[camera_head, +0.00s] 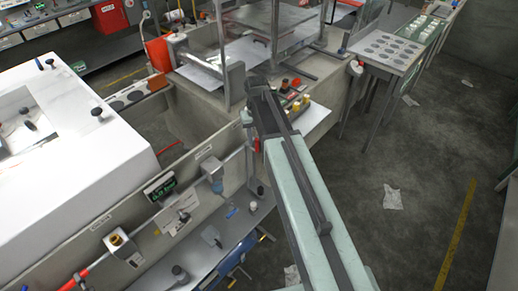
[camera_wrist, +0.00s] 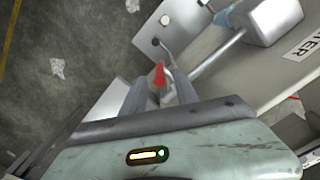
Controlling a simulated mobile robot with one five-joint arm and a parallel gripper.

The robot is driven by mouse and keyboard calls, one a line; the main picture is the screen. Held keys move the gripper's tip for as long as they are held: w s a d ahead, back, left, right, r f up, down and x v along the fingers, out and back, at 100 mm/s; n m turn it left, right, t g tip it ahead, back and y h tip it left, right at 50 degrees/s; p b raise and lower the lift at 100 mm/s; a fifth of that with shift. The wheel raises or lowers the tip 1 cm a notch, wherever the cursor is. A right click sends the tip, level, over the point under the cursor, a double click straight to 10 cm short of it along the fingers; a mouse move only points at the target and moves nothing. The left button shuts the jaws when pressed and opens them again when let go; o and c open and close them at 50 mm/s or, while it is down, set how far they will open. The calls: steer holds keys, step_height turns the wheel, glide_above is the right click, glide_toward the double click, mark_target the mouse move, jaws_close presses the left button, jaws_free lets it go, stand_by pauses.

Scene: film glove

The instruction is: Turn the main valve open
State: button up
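In the wrist view, a small red part (camera_wrist: 159,75), which looks like a valve handle, shows between the two dark fingers of my gripper (camera_wrist: 160,88). The fingers stand apart on either side of it; I cannot tell whether they touch it. A grey metal pipe (camera_wrist: 215,55) runs from beside it to a grey block-shaped fitting (camera_wrist: 270,18). In the head view my arm reaches up over the wall-side bench, and the fingers are hard to make out. The pipe (camera_head: 232,160) runs along the wall there, left of my arm. My arm hides part of the valve area.
A large white cabinet (camera_head: 55,125) stands at the left. A grey shelf (camera_head: 225,240) with small items lies below the pipe. Small bottles (camera_head: 294,95) stand beyond my arm. The concrete floor (camera_head: 430,170) at the right is mostly clear, with some paper scraps (camera_head: 392,197).

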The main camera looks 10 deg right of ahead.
mark_target(257, 151)
step_height(257, 151, down, 6)
steer(key=b, duration=0.4)
steer(key=shift+r, duration=0.35)
steer(key=shift+c, duration=0.4)
jaws_close()
steer(key=shift+d, duration=0.1)
